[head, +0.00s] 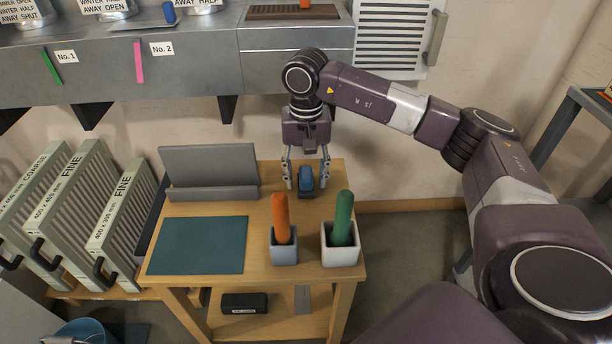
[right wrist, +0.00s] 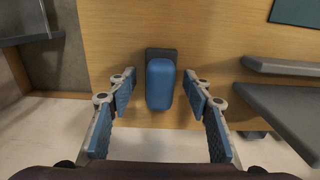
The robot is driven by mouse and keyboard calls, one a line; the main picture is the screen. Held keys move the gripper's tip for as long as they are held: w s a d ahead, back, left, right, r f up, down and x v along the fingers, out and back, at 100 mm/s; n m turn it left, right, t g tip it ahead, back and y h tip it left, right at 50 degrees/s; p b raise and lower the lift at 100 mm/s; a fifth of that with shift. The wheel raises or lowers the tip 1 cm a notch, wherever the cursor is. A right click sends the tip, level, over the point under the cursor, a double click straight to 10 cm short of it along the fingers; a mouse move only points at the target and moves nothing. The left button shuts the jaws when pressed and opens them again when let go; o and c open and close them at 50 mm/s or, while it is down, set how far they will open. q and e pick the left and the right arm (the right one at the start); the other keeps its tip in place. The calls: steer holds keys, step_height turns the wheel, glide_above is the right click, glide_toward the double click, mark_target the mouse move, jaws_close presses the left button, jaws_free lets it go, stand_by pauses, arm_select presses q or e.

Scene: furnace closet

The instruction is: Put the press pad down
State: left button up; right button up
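The press pad (head: 306,180) has a blue rounded grip on a dark base. It stands on the wooden table near its back right edge. My right gripper (head: 307,174) points down over it, one finger on each side. The right wrist view shows the pad (right wrist: 160,84) between the open fingers, with a gap on both sides and wood visible in the gaps. My left gripper is not in view.
The wooden table (head: 208,208) also holds a teal mat (head: 198,246), a grey stand (head: 210,172), and two cups (head: 284,247) (head: 340,250) with an orange and a green handle. Filters (head: 122,213) lean at left. A metal duct (head: 180,65) runs behind.

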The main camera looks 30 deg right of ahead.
mark_target(305, 172)
steer(key=shift+r, duration=0.55)
step_height(305, 172, up, 3)
steer(key=shift+w+p, duration=0.1)
steer(key=shift+p, duration=0.45)
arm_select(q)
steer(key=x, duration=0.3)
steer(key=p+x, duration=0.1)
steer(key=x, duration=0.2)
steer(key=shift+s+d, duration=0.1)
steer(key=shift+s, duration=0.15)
arm_select(e)
step_height(305, 172, up, 8)
steer(key=shift+r, duration=0.15)
